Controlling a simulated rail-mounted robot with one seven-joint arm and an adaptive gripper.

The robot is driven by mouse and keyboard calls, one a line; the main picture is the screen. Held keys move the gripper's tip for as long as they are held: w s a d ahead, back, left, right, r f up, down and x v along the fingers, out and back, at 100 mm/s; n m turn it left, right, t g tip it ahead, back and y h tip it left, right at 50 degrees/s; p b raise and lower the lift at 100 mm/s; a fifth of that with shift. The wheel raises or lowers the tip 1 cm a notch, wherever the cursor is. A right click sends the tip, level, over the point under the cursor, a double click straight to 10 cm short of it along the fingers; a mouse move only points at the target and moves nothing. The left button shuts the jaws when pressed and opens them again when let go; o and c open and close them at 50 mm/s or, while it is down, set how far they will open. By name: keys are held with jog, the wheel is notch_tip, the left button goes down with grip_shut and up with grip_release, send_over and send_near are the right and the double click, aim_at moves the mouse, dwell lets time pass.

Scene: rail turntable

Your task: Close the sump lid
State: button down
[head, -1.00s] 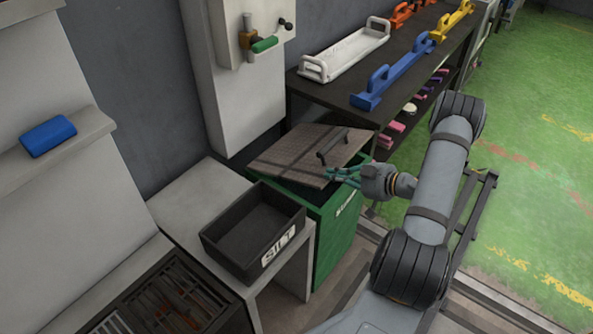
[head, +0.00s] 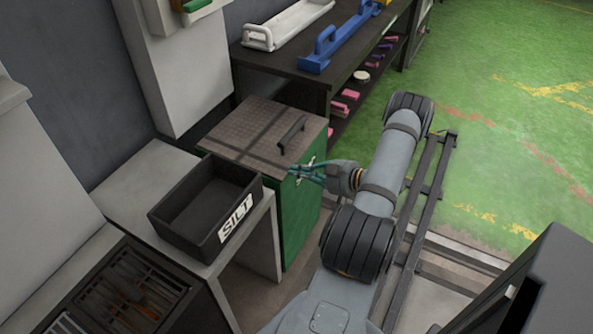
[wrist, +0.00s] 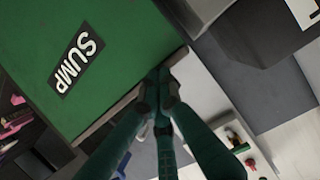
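The sump is a green box (head: 305,215) with a brown textured lid (head: 235,130) and a dark bar handle (head: 292,133) on top. The lid lies flat across the box top, and no gap shows along the visible edges. In the wrist view, the green front (wrist: 100,35) carries a SUMP label (wrist: 76,60). My gripper (head: 293,171) is at the front of the box, just below the lid's front edge. In the wrist view, its teal fingers (wrist: 160,88) come together at the lid edge, with nothing seen held between them.
A black SILT bin (head: 165,215) stands on a grey bench left of the sump. A dark shelf table (head: 270,70) with white and blue handled tools is behind. A wall column (head: 180,80) rises close behind the lid. Green floor at right is open.

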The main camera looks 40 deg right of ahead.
jog(key=shift+w+a+f, duration=0.1)
jog(key=shift+w+a, duration=0.1)
jog(key=shift+a, duration=0.1)
notch_tip(320, 180, up, 5)
jog(key=p, duration=0.5)
jog(key=s+d+f+b, duration=0.2)
jog(key=s+d+f, duration=0.1)
jog(key=s, duration=0.6)
jog(key=shift+s+d+f, duration=0.15)
jog(key=shift+s+f, duration=0.1)
jog(key=shift+f, duration=0.35)
jog(key=shift+w, duration=0.1)
